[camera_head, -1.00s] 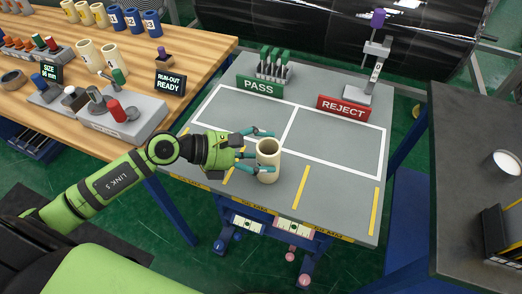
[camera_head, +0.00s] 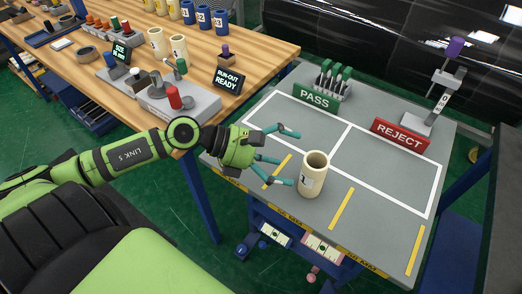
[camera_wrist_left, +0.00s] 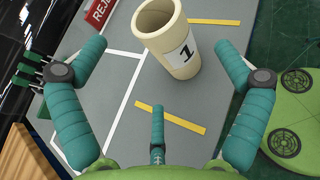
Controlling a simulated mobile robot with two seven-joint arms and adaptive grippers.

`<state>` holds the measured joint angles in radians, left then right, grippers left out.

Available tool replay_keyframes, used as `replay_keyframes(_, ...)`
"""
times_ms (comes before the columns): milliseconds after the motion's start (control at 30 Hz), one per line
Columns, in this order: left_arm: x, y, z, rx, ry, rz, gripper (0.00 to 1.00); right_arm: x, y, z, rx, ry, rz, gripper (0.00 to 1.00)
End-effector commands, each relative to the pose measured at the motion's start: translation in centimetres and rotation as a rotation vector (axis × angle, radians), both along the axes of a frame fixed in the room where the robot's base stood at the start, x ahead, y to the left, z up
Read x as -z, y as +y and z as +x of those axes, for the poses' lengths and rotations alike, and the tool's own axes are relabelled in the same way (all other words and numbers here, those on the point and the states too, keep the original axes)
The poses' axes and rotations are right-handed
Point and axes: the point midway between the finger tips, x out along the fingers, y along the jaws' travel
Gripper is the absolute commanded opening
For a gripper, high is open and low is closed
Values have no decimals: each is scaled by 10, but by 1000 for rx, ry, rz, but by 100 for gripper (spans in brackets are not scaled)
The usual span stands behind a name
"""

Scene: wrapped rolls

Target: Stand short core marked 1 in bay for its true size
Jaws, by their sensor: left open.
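A short cream core marked 1 (camera_head: 314,176) stands upright on the grey table, between yellow stripes near its front edge. In the left wrist view the core (camera_wrist_left: 172,45) shows its open top and its label. My left gripper (camera_head: 290,156) is open and empty, just left of the core and apart from it. In the left wrist view its three teal fingers (camera_wrist_left: 160,95) are spread, with the core beyond them. Behind are the white-outlined bays, with a green PASS sign (camera_head: 314,97) and a red REJECT sign (camera_head: 400,134). My right gripper is out of view.
A wooden bench (camera_head: 262,48) at the left holds cream, yellow and blue cores, a grey gauge block (camera_head: 180,102), a size display (camera_head: 121,53) and a RUN-OUT READY display (camera_head: 228,80). A purple-topped stand (camera_head: 440,92) stands behind REJECT. Both outlined bays are clear.

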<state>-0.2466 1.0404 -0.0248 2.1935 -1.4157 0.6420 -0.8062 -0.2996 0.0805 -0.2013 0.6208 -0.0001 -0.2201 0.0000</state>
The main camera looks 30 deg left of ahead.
Motion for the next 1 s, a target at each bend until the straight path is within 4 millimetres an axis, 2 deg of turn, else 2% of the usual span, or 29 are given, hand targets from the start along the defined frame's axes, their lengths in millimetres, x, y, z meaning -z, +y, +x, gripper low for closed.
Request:
replay_keyframes(33, 0, 5, -5, 3, 3, 4, 99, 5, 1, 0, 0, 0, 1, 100)
replay_keyframes(500, -22, 44, -29, -1, 0, -3, 99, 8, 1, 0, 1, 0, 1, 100)
replay_keyframes(1000, -26, 49, -32, 2, -2, 0, 99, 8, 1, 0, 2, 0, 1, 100)
